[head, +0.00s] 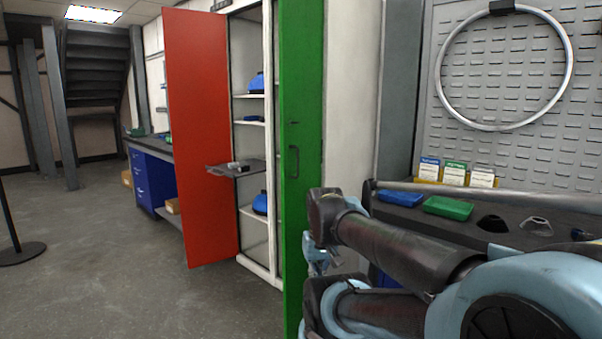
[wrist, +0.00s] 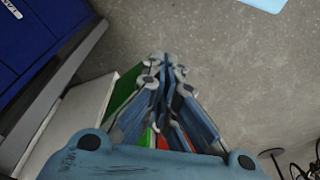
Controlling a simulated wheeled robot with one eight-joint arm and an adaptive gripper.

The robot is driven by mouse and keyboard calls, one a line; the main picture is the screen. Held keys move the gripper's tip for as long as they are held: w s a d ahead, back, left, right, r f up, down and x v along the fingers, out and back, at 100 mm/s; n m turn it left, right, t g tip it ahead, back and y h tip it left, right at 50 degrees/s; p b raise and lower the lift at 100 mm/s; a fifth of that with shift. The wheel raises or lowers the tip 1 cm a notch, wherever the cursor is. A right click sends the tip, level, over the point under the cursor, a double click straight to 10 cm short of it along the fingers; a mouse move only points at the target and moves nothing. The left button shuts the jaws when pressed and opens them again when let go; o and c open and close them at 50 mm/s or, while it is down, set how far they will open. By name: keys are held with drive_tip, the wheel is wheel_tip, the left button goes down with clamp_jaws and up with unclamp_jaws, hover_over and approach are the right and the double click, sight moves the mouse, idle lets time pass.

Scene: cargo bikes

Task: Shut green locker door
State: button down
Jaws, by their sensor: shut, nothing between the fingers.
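The green locker door (head: 302,140) stands swung open at the right side of the white locker (head: 274,240), seen at a steep angle with its dark handle (head: 294,161) showing. Its green edge also shows in the wrist view (wrist: 124,90), just left of the fingers. My gripper (head: 317,262) is low beside the door's right side in the head view, partly hidden by my arm. In the wrist view my gripper (wrist: 165,62) is shut with nothing held. I cannot tell whether it touches the door.
The red door (head: 205,140) also stands open on the locker's left, and a grey shelf (head: 236,168) juts out between the doors. A workbench (head: 405,213) with blue and green trays is at the right. Open floor (head: 130,260) lies front left.

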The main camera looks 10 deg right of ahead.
drive_tip(key=w+a+r+m+y, duration=0.35)
drive_tip(key=w+r+y, duration=0.2)
drive_tip(key=w, duration=0.35)
drive_tip(key=m+t+y, duration=0.4)
drive_tip(key=t+y, duration=0.5)
approach(294, 169)
drive_tip(key=x, duration=0.6)
drive_tip(key=shift+a+r, duration=0.25)
drive_tip(key=shift+a, duration=0.2)
drive_tip(key=shift+w+a, duration=0.1)
drive_tip(key=shift+h, duration=0.25)
